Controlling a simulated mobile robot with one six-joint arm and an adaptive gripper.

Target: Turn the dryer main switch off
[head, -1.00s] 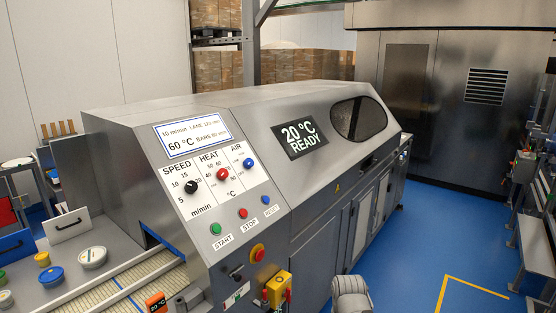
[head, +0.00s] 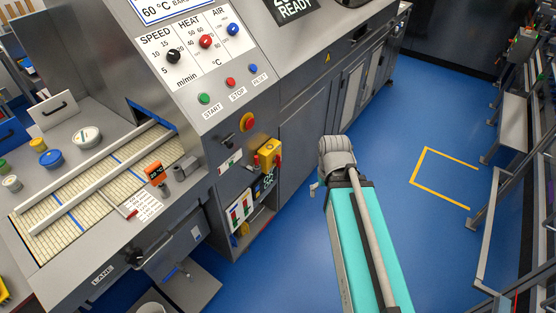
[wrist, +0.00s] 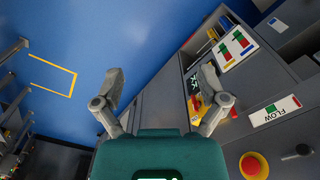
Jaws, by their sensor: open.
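The dryer's front panel has a yellow box with red parts (head: 268,153), which looks like the main switch. Its handle position is too small to tell. In the wrist view the yellow and red box (wrist: 194,108) shows partly behind the right finger. My gripper (wrist: 161,78) is open and empty, its two grey fingers spread, with floor and cabinet front beyond them. In the head view my arm is at the right of the box, apart from it, and the fingers are mostly hidden.
A red emergency button on yellow (head: 248,122) sits above the box and also shows in the wrist view (wrist: 253,166). Start, stop and reset buttons (head: 231,82) are higher up. An open shelf with cards (head: 240,208) is below. Blue floor (head: 300,235) is clear; a rail stands at right.

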